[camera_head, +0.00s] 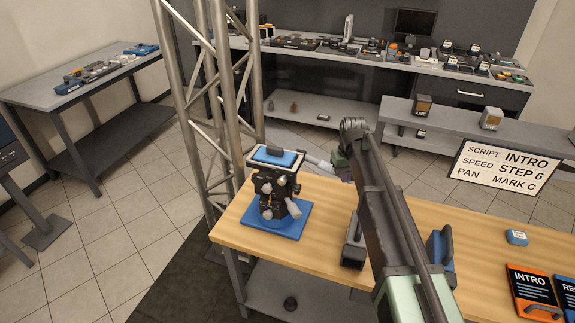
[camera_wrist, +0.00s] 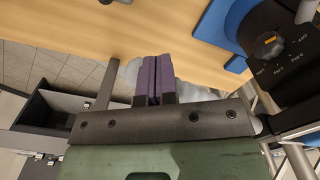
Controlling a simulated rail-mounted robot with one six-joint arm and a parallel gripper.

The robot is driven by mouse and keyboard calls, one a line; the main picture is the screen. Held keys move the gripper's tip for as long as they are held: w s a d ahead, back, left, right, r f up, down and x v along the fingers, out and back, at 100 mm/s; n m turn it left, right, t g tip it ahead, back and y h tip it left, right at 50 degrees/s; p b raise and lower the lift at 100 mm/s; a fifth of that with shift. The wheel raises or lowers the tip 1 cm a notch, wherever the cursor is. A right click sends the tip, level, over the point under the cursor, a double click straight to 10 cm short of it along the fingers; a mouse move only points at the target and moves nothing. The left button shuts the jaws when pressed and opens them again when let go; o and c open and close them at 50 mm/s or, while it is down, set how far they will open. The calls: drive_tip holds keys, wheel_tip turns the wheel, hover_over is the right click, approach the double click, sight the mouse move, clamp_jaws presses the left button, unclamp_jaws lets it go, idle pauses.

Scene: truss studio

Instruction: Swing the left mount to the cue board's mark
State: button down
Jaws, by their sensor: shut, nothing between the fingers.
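The left mount (camera_head: 270,190) is a dark camera head with knobs, a blue top plate and a blue base (camera_head: 272,222), at the left end of the wooden table. A pale grey handle (camera_head: 318,162) reaches right from it toward my wrist. In the wrist view the mount's dial (camera_wrist: 268,46) and small position labels show at upper right. The cue board (camera_head: 498,168) reads SCRIPT INTRO, SPEED STEP 6, PAN MARK C. My gripper (camera_wrist: 154,60) is shut and empty, its purple fingers in front of a pale grey rounded part; contact cannot be told.
A metal truss (camera_head: 222,100) stands just behind and left of the mount. A blue-and-grey device (camera_head: 440,250), a small blue block (camera_head: 516,237) and an orange INTRO card (camera_head: 535,290) are on the table's right.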

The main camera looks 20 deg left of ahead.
wheel_tip(320, 180, down, 3)
drive_tip(key=b, duration=0.2)
drive_tip(key=shift+b, duration=0.35)
drive_tip(key=shift+w, duration=0.1)
